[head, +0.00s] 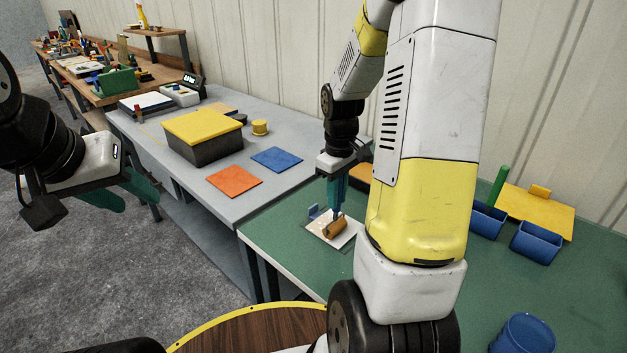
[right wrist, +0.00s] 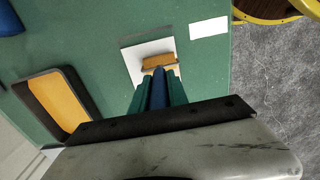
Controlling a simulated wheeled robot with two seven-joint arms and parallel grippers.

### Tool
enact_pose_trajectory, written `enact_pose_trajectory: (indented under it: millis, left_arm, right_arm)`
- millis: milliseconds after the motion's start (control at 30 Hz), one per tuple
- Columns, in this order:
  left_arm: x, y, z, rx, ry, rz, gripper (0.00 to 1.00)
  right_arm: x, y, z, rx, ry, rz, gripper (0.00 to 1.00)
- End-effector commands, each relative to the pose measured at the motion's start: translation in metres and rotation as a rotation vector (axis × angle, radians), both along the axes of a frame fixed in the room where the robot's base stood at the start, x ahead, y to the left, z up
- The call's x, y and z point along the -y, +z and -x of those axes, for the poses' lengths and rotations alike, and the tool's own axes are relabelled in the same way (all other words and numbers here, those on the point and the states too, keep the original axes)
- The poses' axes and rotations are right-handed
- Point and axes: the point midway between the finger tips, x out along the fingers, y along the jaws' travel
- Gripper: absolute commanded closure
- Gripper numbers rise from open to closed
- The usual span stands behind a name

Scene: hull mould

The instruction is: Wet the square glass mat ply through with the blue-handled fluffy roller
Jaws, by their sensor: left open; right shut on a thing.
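The square glass mat ply (head: 322,236) looks white and lies on the green table. It also shows in the right wrist view (right wrist: 134,64). The roller (head: 336,226) has an orange-tan cover and rests over the ply, seemingly on it; exact contact is hard to tell. My right gripper (head: 337,205) points down and is shut on the roller's blue handle (right wrist: 158,86), with its teal fingers on both sides. The roller's cover also shows in the right wrist view (right wrist: 158,61). My left gripper (head: 128,194) is open and empty, over the grey floor at the left.
An orange sheet (head: 234,181) and a blue sheet (head: 277,160) lie on the grey table. A yellow-lidded box (head: 203,126) stands behind them. Blue bins (head: 536,242) and a blue cup (head: 524,335) are on the green table. A dark tray with orange inside (right wrist: 60,100) lies near the ply.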

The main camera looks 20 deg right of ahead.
Motion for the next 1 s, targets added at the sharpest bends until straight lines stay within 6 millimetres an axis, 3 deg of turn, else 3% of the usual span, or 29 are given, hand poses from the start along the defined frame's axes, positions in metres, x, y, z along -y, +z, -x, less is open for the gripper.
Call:
enact_pose_trajectory:
  millis: [633, 1000]
  left_arm:
    - [0.0, 0.0, 0.0, 0.0, 0.0, 0.0, 0.59]
    - [0.0, 0.0, 0.0, 0.0, 0.0, 0.0, 0.59]
  right_arm:
    - [0.024, -0.001, 0.041, -0.007, -0.004, 0.0, 1.0]
    - [0.025, 0.013, 0.042, -0.002, -0.001, 0.0, 1.0]
